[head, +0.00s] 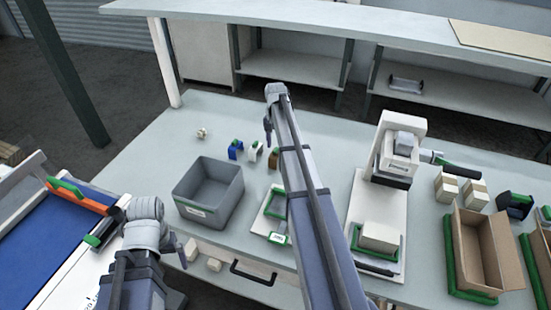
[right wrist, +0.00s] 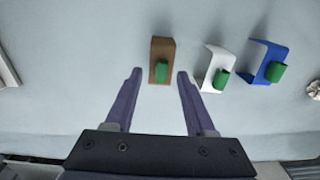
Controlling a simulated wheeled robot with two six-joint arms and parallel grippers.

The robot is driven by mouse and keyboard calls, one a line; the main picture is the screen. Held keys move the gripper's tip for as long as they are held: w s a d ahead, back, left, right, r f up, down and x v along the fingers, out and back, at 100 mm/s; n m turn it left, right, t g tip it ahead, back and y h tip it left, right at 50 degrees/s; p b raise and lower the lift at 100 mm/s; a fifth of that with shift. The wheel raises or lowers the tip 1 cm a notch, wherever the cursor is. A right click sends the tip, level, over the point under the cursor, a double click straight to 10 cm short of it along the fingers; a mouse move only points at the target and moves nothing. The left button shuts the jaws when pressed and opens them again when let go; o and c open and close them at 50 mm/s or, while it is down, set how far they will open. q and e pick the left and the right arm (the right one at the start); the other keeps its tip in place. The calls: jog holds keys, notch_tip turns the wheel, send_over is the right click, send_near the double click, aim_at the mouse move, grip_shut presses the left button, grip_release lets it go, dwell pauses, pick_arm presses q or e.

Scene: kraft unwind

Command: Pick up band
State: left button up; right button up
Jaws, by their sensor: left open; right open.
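A brown bent band (right wrist: 155,71) with a green pad lies on the grey table in the right wrist view; it also shows in the head view (head: 273,158). My right gripper (right wrist: 159,74) is open and empty, with its fingertips to either side of the brown band's lower part; I cannot tell how high above it they are. A white band (right wrist: 212,62) and a blue band (right wrist: 262,58), each with a green pad, stand to its right.
A grey bin (head: 210,207) stands left of my right arm. A white press-like machine (head: 385,185) and an open cardboard box (head: 485,250) stand to the right. A raised shelf (head: 330,30) runs along the back. Table space left of the bands is mostly free.

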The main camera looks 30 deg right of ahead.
aim_at(276, 149)
notch_tip(276, 149, down, 4)
jog(key=b, duration=0.3)
jog(key=shift+w+r, duration=0.1)
jog(key=shift+w, duration=0.05)
jog(key=shift+r, duration=0.1)
jog(key=shift+c, duration=0.3)
jog(key=c, duration=0.8)
